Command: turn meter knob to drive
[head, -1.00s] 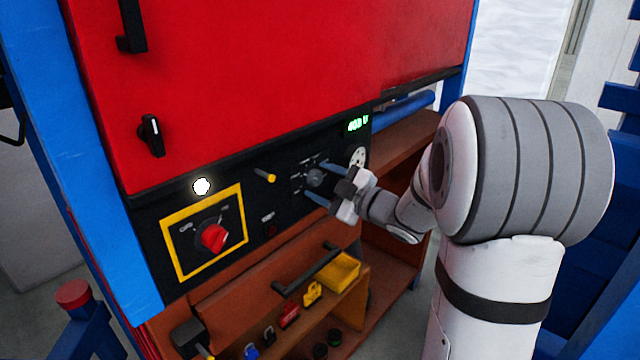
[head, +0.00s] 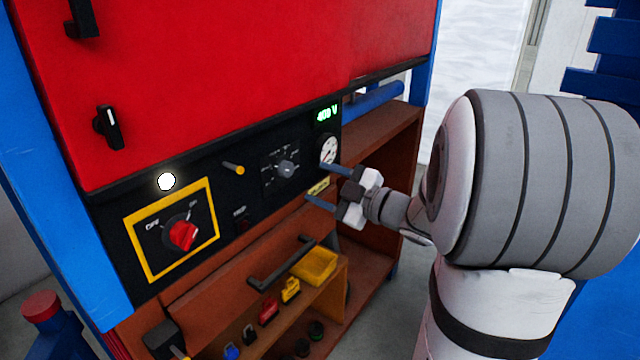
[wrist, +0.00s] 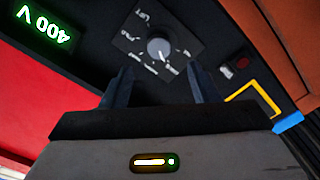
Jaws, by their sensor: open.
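The meter knob (head: 286,169) is a small grey dial on a dark square plate with several labelled positions around it, on the black panel. In the wrist view the knob (wrist: 159,48) sits beyond and between the two fingertips, with a light pointer mark; its labels are too blurred to read surely. My gripper (head: 322,185) is open and empty, to the right of the knob in the head view and apart from it. Both blue-grey fingers (wrist: 162,82) show in the wrist view, with clear space between them. The green display (head: 327,114) reads 400 V.
A red rotary switch (head: 183,236) on a yellow-framed plate, a lit white lamp (head: 166,181), a yellow-tipped peg (head: 233,168) and a round gauge (head: 328,150) share the panel. Below, an orange-brown shelf (head: 375,262) holds padlocks and a yellow bin (head: 315,264).

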